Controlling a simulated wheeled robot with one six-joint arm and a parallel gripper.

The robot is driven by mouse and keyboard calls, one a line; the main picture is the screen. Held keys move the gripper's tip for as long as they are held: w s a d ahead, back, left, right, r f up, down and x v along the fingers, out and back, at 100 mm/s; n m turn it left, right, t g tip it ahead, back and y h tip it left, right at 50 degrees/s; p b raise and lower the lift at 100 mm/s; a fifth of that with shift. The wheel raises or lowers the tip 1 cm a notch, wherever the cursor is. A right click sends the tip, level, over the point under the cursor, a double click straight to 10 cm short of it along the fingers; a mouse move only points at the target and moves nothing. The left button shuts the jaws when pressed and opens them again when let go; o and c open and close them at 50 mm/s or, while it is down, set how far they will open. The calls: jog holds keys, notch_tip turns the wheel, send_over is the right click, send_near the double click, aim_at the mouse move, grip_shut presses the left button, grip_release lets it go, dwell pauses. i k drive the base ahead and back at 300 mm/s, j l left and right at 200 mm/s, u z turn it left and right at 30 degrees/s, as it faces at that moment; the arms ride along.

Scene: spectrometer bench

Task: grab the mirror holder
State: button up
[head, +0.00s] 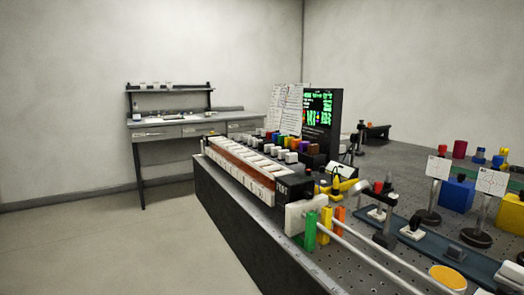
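Several small optical mounts stand on the bench at the right, and I cannot tell for certain which is the mirror holder. A dark post mount with a red knob (378,187) stands on a blue-grey rail (459,262). Two posts on round black bases carry white cards with line drawings, a left card (438,167) and a right card (491,182). My gripper is not in view.
The dark perforated bench (243,218) holds a long keyboard-like unit (240,168), a screen with green text (319,116), a white block (304,214) with pale rods, and blue and yellow boxes. A grey desk (187,129) stands at the back wall. The floor at left is clear.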

aim_at(261, 145)
jog(key=i+j, duration=0.35)
jog(key=j, duration=0.3)
jog(key=i+j, duration=0.2)
jog(key=i+j+z, duration=0.2)
jog(key=i, duration=0.75)
jog(key=i+l, duration=0.35)
jog(key=l, duration=0.15)
